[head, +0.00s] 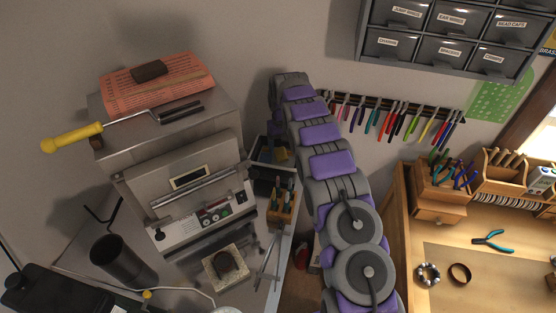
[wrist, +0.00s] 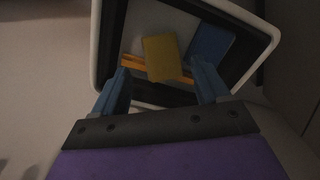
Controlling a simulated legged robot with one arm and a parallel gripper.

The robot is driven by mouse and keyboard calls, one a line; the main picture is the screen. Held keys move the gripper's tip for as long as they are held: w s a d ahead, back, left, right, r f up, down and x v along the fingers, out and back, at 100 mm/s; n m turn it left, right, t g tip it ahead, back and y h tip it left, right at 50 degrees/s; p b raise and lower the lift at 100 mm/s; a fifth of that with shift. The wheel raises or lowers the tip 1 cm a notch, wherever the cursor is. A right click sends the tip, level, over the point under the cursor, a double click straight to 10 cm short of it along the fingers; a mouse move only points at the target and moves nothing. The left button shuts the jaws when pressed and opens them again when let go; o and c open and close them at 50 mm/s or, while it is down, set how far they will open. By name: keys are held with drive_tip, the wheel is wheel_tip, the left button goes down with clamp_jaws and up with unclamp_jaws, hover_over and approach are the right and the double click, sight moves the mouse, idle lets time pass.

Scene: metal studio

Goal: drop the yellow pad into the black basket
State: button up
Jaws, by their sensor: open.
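The black basket (head: 262,172) stands beside the oven-like box in the head view, partly covered by my arm. In the wrist view the basket's pale rim (wrist: 97,45) surrounds a dark interior. The yellow pad (wrist: 162,57) appears inside it, crossing an orange strip (wrist: 132,62) and beside a blue piece (wrist: 211,45). A small yellow patch, likely the pad (head: 281,154), shows in the basket in the head view. My gripper (wrist: 160,69) is open over the basket, its blue fingers apart on either side of the pad's lower part. The head view hides the fingers.
A metal box (head: 185,180) with a control panel stands left of the basket. A wooden tool holder (head: 284,205) stands just in front of it. A tool rack (head: 400,110) hangs on the wall to the right. A wooden workbench (head: 470,270) lies further right.

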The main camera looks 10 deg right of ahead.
drive_tip(key=shift+r, duration=0.1)
wheel_tip(320, 180, up, 17)
drive_tip(key=p, duration=0.5)
drive_tip(key=shift+w, duration=0.15)
idle(0.5)
